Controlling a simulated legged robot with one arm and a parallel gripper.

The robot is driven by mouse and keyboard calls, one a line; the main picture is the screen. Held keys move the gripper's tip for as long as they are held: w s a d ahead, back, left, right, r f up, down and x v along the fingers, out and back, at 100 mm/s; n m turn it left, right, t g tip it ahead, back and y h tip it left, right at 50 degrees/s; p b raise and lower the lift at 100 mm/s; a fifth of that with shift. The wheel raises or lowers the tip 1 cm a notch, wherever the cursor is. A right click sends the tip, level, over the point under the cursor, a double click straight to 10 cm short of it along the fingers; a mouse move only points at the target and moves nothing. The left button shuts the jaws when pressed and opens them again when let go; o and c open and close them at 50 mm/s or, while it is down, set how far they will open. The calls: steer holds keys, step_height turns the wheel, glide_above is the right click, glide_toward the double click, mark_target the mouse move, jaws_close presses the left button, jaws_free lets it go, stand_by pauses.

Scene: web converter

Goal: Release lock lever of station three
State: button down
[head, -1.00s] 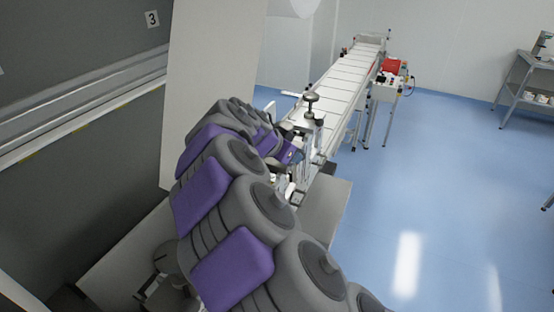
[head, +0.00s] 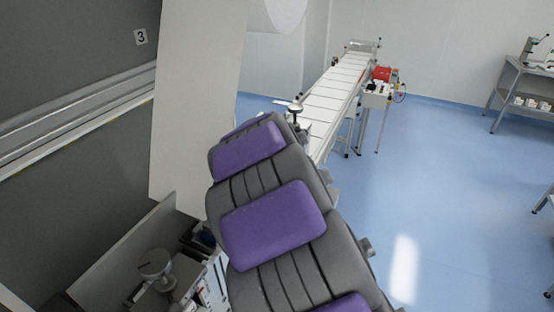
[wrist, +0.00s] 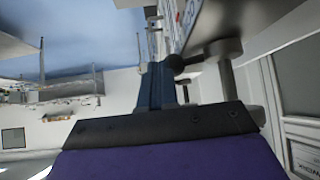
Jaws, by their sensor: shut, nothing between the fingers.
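My gripper (wrist: 158,70) shows in the wrist view with its blue-grey fingers shut and nothing held. A lever with a dark ball knob (wrist: 177,62) is just right of the fingertips, joined to a grey metal hub (wrist: 222,48). It looks like a lock lever; I cannot tell whether the fingers touch it. In the head view my purple and grey arm hides the gripper and this lever. A sign with the number 3 (head: 140,37) is on the dark panel at the left.
A white conveyor (head: 335,95) runs away behind my arm. A round-topped metal fitting (head: 156,266) stands at the lower left, beside a pale upright plate (head: 195,110). Blue floor (head: 440,190) is open to the right, with a grey shelf (head: 520,95) beyond.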

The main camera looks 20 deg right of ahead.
steer(key=shift+w+d, duration=0.15)
steer(key=shift+w, duration=0.1)
steer(key=shift+r, duration=0.15)
stand_by(0.6)
steer(key=s+a+r+p, duration=0.1)
steer(key=s+r, duration=0.5)
steer(key=shift+s+a+r, duration=0.25)
steer(key=shift+s+r, duration=0.05)
steer(key=shift+s, duration=0.05)
steer(key=s+a+f+n+g+y, duration=0.2)
steer(key=s+a+f+g, duration=0.1)
steer(key=s, duration=0.9)
steer(key=s+a+f+n+g+y+b, duration=0.1)
steer(key=s+a+f+n+g+y, duration=0.1)
steer(key=s+a+f, duration=0.3)
steer(key=s+a+f+n+g+y, duration=0.2)
steer(key=s+a, duration=0.7)
steer(key=s, duration=1)
step_height(320, 180, down, 3)
steer(key=shift+s+a+r+n+g+b, duration=0.1)
steer(key=shift+s+a+n+g+b, duration=0.2)
steer(key=shift+n+g, duration=0.7)
